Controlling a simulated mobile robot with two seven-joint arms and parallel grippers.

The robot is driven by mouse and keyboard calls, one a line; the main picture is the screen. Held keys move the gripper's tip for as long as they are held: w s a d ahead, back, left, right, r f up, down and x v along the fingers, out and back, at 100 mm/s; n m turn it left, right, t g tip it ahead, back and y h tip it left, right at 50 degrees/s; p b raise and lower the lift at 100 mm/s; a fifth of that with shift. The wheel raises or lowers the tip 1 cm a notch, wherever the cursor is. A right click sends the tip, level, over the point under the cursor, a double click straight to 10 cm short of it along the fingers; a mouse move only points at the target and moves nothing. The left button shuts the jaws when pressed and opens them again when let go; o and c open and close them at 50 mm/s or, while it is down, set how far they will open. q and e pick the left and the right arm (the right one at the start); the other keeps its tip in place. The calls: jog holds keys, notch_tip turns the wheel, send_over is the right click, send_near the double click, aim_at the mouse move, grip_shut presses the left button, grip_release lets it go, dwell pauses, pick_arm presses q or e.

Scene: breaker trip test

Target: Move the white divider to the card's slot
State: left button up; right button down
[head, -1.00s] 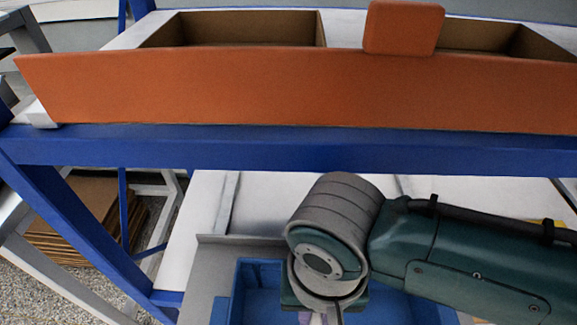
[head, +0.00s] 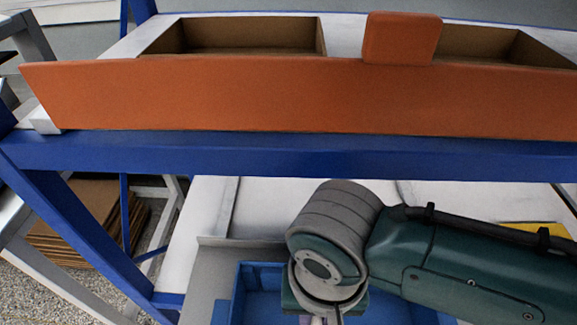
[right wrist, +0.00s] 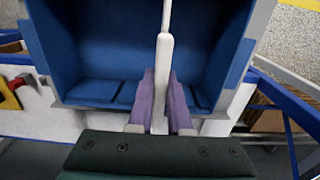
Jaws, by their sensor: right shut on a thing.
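The white divider (right wrist: 163,70) is a thin upright strip in the right wrist view, running from between my fingers up past the top edge. My right gripper (right wrist: 162,84), with purple fingers, is shut on it. The divider lies in front of the open blue bin (right wrist: 100,50); I cannot tell how deep it sits in it. In the head view, the right gripper (head: 318,320) shows only at the bottom edge, over the blue bin (head: 245,290), with my wrist hiding much of the bin. I cannot make out a card or its slot. My left gripper is not in view.
A blue frame beam (head: 300,155) and an orange-fronted shelf (head: 220,95) cross above the work area. A yellow item (head: 533,232) lies behind my right arm. Flat cardboard (head: 75,235) is stacked at lower left.

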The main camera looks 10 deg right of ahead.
dwell(0.5)
jog(key=shift+f+b, duration=0.7)
jog(key=shift+f, duration=0.4)
jog(key=shift+f+b, duration=0.85)
jog(key=shift+f, duration=0.2)
jog(key=shift+f+b, duration=0.9)
jog(key=shift+f, duration=0.25)
jog(key=shift+f+b, duration=1.5)
jog(key=shift+f, duration=0.3)
jog(key=c, duration=0.8)
grip_release()
jog(key=shift+o, duration=0.2)
